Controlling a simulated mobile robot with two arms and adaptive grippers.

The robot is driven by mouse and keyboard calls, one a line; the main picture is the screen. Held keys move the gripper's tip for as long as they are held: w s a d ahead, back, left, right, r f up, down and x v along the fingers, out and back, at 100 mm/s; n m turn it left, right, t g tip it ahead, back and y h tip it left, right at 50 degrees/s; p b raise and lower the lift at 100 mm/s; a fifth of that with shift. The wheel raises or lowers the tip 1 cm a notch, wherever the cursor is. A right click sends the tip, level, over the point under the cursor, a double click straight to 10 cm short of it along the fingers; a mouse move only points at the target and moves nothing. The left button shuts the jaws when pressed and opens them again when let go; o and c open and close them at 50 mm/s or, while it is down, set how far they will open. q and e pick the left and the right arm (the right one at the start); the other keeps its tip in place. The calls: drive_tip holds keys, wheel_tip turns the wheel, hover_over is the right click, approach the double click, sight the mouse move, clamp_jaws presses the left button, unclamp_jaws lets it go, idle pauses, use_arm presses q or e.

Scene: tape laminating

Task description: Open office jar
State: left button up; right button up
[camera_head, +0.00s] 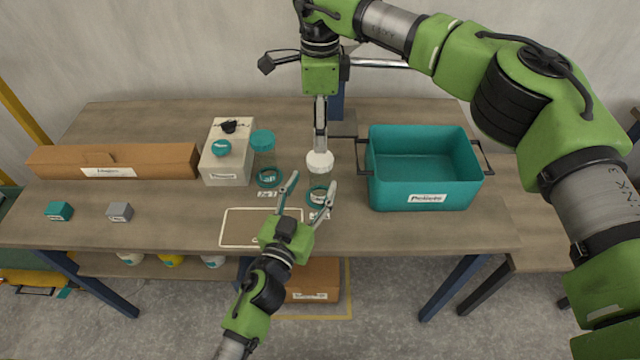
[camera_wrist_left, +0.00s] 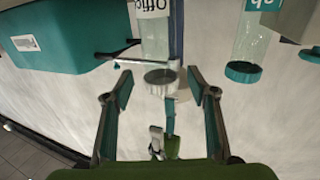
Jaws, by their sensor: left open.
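The office jar (camera_head: 319,184) is a clear cylinder with a white lid (camera_head: 320,160), upright on the table. In the left wrist view the jar (camera_wrist_left: 155,38) appears upside down with its white lid (camera_wrist_left: 161,80) in place. My left gripper (camera_head: 311,184) is open, reaching from the front, its fingers spread on either side of the jar. The left wrist view shows a gap between the fingers (camera_wrist_left: 158,76) and the jar. My right gripper (camera_head: 320,148) points down right above the lid, seen edge-on; whether it touches is unclear.
A lab jar with a teal lid (camera_head: 263,139) stands close left, beside a whitish box (camera_head: 230,170). A teal bin (camera_head: 424,187) stands right. A long cardboard box (camera_head: 150,160) lies left. Small teal (camera_head: 58,211) and grey (camera_head: 119,211) blocks sit front left. An outlined mat (camera_head: 240,228) lies in front.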

sight(316, 176)
use_arm(q)
drive_tip(key=x, duration=0.6)
clamp_jaws()
